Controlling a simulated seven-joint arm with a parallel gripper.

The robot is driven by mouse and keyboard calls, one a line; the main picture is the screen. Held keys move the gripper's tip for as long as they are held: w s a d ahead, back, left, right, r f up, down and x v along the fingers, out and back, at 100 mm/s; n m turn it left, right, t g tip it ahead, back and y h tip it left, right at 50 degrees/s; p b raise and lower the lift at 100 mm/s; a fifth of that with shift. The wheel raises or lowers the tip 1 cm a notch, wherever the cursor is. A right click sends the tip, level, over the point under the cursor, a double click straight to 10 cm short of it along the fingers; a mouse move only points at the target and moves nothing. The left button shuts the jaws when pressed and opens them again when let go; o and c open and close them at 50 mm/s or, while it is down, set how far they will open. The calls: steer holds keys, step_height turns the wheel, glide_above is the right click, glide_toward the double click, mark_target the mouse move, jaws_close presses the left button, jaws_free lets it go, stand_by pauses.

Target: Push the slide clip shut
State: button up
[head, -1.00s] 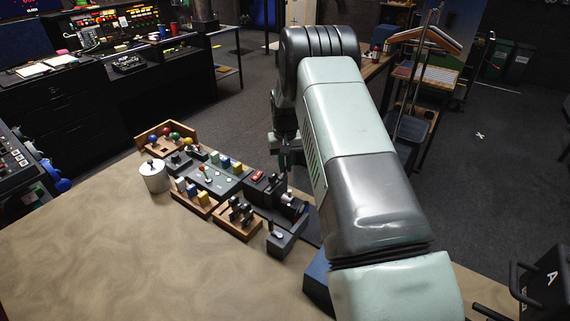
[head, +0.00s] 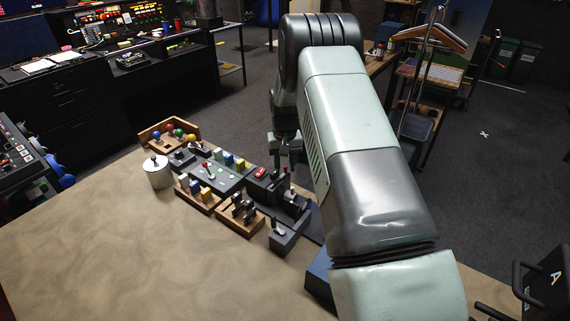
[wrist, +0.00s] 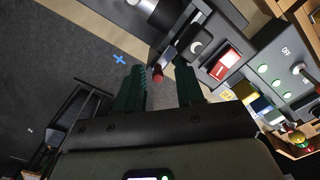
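A black machine block (head: 283,190) stands at the right end of the row of devices on the table. In the wrist view the block (wrist: 200,45) carries a dark sliding part with a round grey face (wrist: 196,47) and a small red-tipped pin (wrist: 157,73). I cannot tell for sure which part is the slide clip. My gripper (head: 286,143) is above the back side of the block. In the wrist view my gripper (wrist: 160,68) has two green fingers apart, with the red-tipped pin showing in line with the gap. Contact cannot be told.
A red rocker switch (wrist: 225,65) and a panel with lit green buttons (wrist: 271,77) sit beside the block. The table front (head: 130,260) is clear.

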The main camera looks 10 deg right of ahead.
step_height(320, 180, up, 11)
stand_by(0.7)
steer(key=s+r+t, duration=0.1)
steer(key=s+r, duration=0.7)
steer(key=r, duration=0.3)
steer(key=s+r+t, duration=0.2)
steer(key=s+r, duration=0.7)
steer(key=r, duration=0.2)
steer(key=s+r+t, duration=0.1)
steer(key=s+t, duration=0.1)
steer(key=s, duration=2)
steer(key=shift+s+a+r+t, duration=0.25)
steer(key=shift+a+r+t, duration=0.05)
steer(key=shift+a, duration=0.05)
